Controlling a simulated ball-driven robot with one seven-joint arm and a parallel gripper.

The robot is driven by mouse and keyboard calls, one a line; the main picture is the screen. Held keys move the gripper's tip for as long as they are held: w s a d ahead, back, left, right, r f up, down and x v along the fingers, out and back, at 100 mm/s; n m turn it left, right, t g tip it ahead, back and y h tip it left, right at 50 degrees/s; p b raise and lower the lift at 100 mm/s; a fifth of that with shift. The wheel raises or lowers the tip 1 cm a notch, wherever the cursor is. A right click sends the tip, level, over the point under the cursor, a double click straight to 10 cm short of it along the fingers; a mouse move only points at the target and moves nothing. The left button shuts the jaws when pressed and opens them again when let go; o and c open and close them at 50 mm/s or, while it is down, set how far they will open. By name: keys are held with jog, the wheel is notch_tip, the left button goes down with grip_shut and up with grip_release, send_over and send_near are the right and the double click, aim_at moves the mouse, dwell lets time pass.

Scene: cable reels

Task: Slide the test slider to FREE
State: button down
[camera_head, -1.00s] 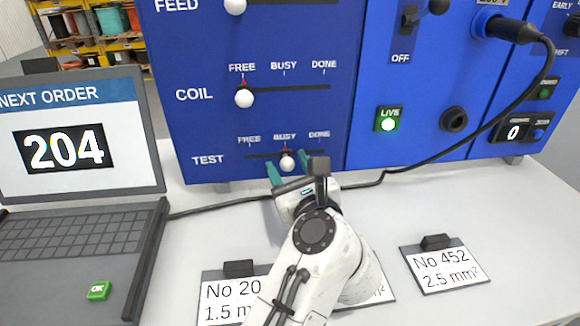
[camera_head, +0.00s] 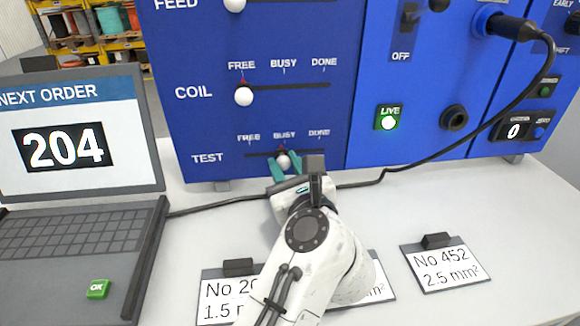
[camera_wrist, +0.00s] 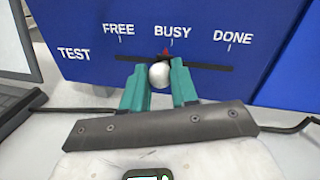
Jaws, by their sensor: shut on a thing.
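The test slider's white knob (camera_head: 283,162) is at the bottom of the blue panel, just left of the BUSY mark. In the wrist view the knob (camera_wrist: 159,74) sits on its dark slot (camera_wrist: 215,68), a little left of the red pointer under BUSY. FREE is to the left along the slot and DONE to the right. My gripper (camera_head: 284,166) has its teal fingers on both sides of the knob. The fingers also show in the wrist view (camera_wrist: 158,82), shut on the knob.
The COIL slider (camera_head: 243,96) stands at FREE above. A laptop (camera_head: 80,150) showing order 204 is on the left. Cards, one reading No 452 (camera_head: 440,268), lie on the table. A black cable (camera_head: 400,168) runs behind my gripper.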

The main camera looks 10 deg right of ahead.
jog(key=a+b, duration=0.1)
jog(key=a, duration=0.4)
jog(key=shift+a+f, duration=0.1)
jog(key=shift+a, duration=0.5)
jog(key=c, duration=0.9)
grip_release()
jog(key=shift+a, duration=0.15)
jog(key=shift+o, duration=0.2)
jog(key=shift+s, duration=0.2)
jog(key=s+b, duration=0.1)
jog(key=s, duration=0.2)
jog(key=s+d+b, duration=0.1)
jog(key=s, duration=0.2)
jog(key=s+d, duration=0.1)
jog(key=s, duration=0.3)
jog(key=shift+s+d+b, duration=0.1)
jog(key=shift+d+b, duration=0.05)
jog(key=shift+b, duration=0.25)
